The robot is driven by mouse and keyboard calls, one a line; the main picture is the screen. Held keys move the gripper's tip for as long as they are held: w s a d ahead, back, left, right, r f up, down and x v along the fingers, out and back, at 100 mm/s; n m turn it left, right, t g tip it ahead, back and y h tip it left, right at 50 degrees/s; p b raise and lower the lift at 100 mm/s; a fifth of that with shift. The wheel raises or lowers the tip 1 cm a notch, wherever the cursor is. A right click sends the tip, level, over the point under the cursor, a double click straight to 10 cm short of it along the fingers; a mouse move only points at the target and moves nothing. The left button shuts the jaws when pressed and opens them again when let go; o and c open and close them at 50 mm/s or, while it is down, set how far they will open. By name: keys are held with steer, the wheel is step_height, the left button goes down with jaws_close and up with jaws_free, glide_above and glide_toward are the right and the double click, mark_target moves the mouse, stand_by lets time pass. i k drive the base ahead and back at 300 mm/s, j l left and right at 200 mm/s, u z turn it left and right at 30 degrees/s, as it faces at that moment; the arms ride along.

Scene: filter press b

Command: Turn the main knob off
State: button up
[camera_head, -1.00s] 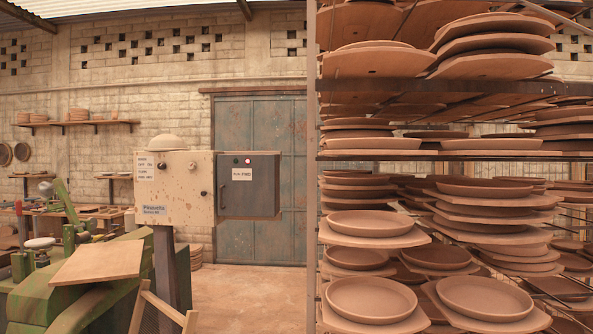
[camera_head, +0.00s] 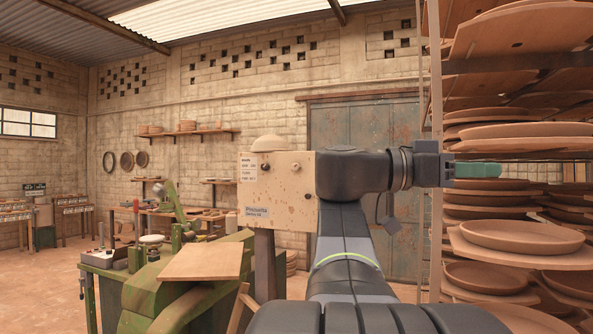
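The pale, speckled control box (camera_head: 278,200) stands on a post left of my arm.
A tall rack (camera_head: 435,230) of clay plates stands close at the right, behind my gripper. A green machine (camera_head: 170,290) with a wooden board (camera_head: 203,262) stands at the lower left. A metal door (camera_head: 365,120) is behind. Floor is free at the far left.

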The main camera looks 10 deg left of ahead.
mark_target(265, 166)
steer(key=i+j+u, duration=0.15)
steer(key=i+u, duration=0.15)
steer(key=i, duration=0.25)
steer(key=i+u, duration=0.25)
steer(key=i, duration=0.35)
steer(key=i+l+u, duration=0.2)
steer(key=u, duration=0.25)
steer(key=i+l+u, duration=0.25)
steer(key=u, duration=0.2)
steer(key=i+l+u, duration=0.15)
steer(key=l+u, duration=0.15)
steer(key=u, duration=0.15)
steer(key=i+l+u, duration=0.1)
steer(key=l+u, duration=0.4)
steer(key=j, duration=0.15)
